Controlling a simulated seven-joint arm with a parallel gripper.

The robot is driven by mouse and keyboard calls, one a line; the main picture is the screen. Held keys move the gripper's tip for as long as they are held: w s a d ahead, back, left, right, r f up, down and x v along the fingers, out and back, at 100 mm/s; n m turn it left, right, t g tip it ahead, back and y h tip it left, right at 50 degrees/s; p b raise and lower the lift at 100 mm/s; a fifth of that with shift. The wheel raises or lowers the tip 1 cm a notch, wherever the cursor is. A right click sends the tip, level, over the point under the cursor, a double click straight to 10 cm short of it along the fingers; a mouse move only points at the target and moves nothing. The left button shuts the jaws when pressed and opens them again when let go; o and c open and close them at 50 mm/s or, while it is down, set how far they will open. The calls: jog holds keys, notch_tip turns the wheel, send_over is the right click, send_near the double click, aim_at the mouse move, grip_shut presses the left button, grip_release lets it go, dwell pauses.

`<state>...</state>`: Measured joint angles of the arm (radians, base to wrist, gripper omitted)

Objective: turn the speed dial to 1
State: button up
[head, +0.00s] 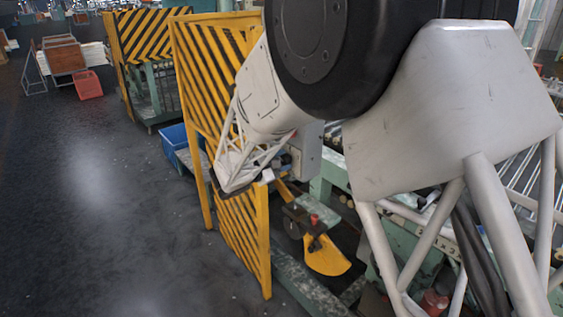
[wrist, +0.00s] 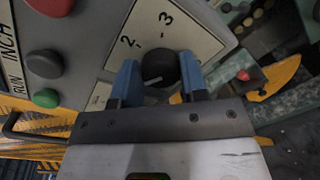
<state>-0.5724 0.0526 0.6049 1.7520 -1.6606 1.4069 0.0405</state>
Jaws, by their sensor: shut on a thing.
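The speed dial (wrist: 160,66) is a round black knob on a pale scale plate (wrist: 175,28) in the wrist view. The numbers 2 and 3 show above it; no 1 can be read. A short light mark on the knob's face lies toward its lower left. My gripper (wrist: 160,78) has its two blue fingers on either side of the knob, shut on it. In the head view my gripper (head: 268,174) is at the grey control box (head: 308,148), and the dial is hidden there.
A yellow-black striped guard (head: 205,75) stands close beside my arm. Open floor lies to the left.

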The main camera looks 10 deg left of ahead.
jog(key=o, duration=0.9)
jog(key=shift+v, duration=3.95)
jog(key=shift+d, duration=0.1)
